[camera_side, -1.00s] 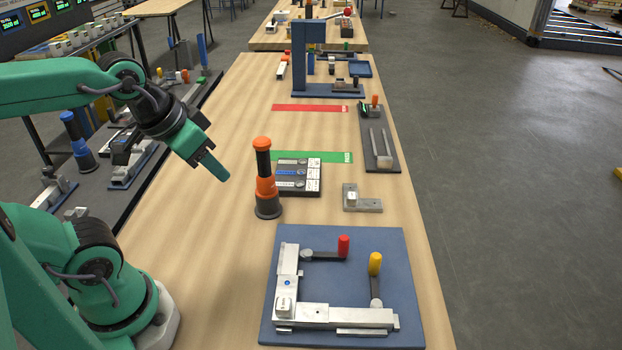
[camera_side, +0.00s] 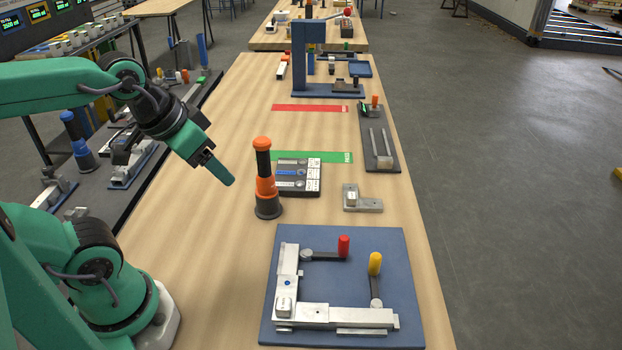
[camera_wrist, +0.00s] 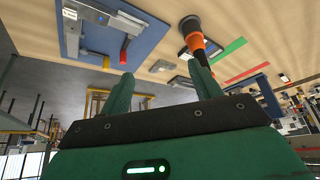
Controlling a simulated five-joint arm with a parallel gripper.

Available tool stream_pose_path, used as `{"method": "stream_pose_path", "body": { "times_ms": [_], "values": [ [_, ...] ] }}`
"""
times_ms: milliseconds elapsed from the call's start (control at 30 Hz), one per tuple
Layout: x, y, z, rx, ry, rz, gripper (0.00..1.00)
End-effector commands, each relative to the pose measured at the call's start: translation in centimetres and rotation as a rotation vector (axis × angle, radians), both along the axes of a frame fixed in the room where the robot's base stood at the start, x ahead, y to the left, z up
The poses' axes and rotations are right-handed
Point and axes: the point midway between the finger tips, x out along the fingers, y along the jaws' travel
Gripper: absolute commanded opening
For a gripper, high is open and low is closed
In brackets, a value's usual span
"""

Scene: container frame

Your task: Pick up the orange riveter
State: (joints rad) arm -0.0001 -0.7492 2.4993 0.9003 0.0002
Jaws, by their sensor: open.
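The orange riveter (camera_side: 265,186) stands upright on the wooden table, with an orange cap, a black grip, an orange body and a dark base. My gripper (camera_side: 226,178) is just left of it in the side view, apart from it, at about the height of its middle. In the wrist view the riveter (camera_wrist: 194,38) shows above the right finger, its dark base toward the top. My gripper (camera_wrist: 162,90) is open there, its two green fingers spread with nothing between them.
A blue fixture plate (camera_side: 392,240) with a metal frame and red and yellow handles lies in front of the riveter. A black tray of parts (camera_side: 305,192) sits just behind it to the right. A metal bracket (camera_side: 365,205) lies further right. Bare table lies left of the riveter.

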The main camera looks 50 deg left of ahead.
Motion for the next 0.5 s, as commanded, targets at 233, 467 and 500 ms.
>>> {"method": "stream_pose_path", "body": {
  "times_ms": [233, 467, 500],
  "values": [
    [0.9, 0.4, 0.4, 0.006, 0.031, 0.003, 0.63],
    [3.5, 1.4, 1.0, 0.019, 0.108, 0.008, 0.63],
    [4.1, 1.6, 1.1, 0.020, 0.124, 0.009, 0.63]
  ]
}}
